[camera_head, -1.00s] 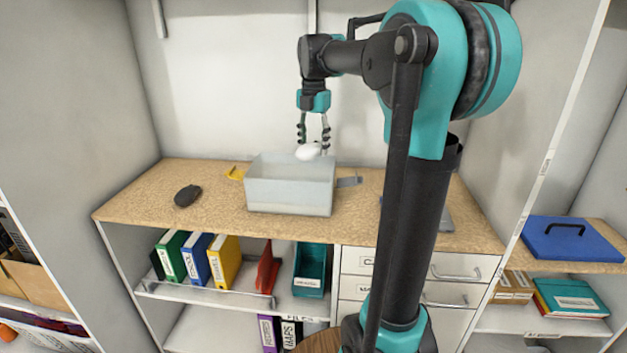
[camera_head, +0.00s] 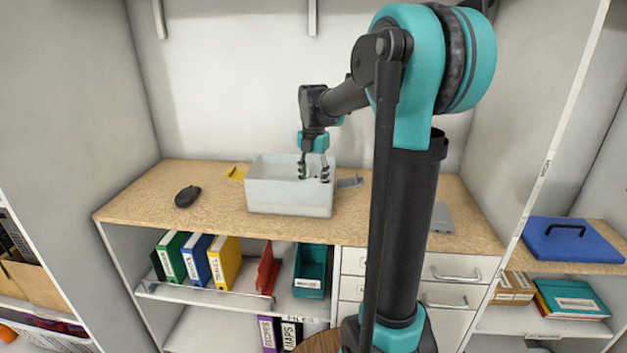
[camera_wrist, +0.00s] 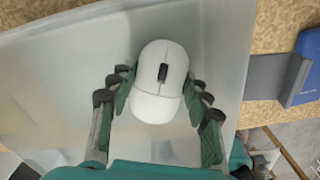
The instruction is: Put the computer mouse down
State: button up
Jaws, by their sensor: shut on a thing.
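A white computer mouse (camera_wrist: 160,82) with a dark scroll wheel is between the fingers of my gripper (camera_wrist: 157,95) in the wrist view. My gripper is shut on it. In the head view my gripper (camera_head: 313,176) points down inside the opening of a pale grey bin (camera_head: 290,196) on the wooden counter. The bin's front wall hides the bin floor in the head view, and the white mouse is hard to make out there. I cannot tell whether the mouse touches the bin floor. A dark mouse (camera_head: 187,196) lies on the counter left of the bin.
A yellow item (camera_head: 236,173) lies left behind the bin, and a grey metal piece (camera_head: 349,182) is at its right. A grey flat object (camera_head: 441,218) lies farther right. The counter (camera_head: 140,207) has free room at the left.

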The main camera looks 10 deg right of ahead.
aim_at(313, 178)
jog(key=shift+f, duration=0.1)
jog(key=o, duration=1.2)
notch_tip(313, 178, up, 12)
jog(key=shift+r, duration=0.15)
